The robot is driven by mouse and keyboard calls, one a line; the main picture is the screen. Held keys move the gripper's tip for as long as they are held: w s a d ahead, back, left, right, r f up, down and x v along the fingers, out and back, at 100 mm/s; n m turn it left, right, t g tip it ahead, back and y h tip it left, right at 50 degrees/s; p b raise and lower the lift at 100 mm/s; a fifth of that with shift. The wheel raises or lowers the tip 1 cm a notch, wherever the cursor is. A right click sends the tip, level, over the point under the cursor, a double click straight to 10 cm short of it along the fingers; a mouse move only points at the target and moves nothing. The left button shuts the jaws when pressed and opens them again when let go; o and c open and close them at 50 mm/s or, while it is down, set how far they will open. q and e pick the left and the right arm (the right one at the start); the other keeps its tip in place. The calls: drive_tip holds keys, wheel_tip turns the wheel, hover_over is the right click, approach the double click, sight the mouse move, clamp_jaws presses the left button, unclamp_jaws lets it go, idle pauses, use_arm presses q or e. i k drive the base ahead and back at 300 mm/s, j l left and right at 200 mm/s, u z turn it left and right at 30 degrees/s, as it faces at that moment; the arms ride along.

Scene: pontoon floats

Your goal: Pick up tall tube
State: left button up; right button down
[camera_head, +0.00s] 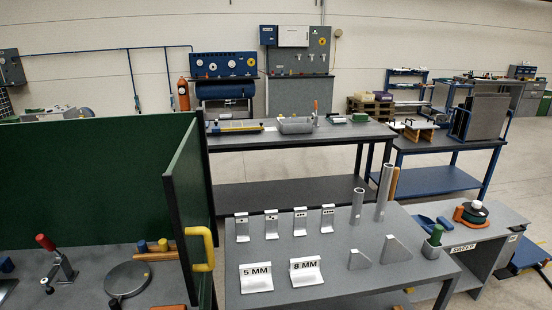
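Two grey tubes stand upright at the back right of the grey table (330,240). The tall tube (383,188) is the one farther right and set a little farther back. The shorter tube (357,206) stands apart to its left. An orange-brown bar (394,182) shows right behind the tall tube; I cannot tell whether they touch. Neither of my grippers is in view.
Several small dotted brackets stand left of the tubes. Signs marked 5 MM (256,278) and 8 MM (306,271) and two grey triangular plates (395,250) are in front. A green panel (188,205) with a yellow handle (201,249) borders the table's left side.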

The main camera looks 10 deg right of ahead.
sight(388, 168)
drive_tip(key=l+u, duration=0.1)
drive_tip(key=u, duration=0.45)
drive_tip(key=l+u, duration=0.3)
drive_tip(key=l, duration=0.2)
drive_tip(key=k+l+u, duration=0.1)
drive_tip(key=l+u, duration=0.25)
drive_tip(key=l, duration=0.15)
drive_tip(key=k+l, duration=0.1)
drive_tip(key=l, duration=0.25)
drive_tip(key=l+u, duration=0.15)
drive_tip(key=l, duration=0.2)
drive_tip(key=k+l, duration=0.15)
drive_tip(key=l, duration=0.2)
drive_tip(key=l+u, duration=0.05)
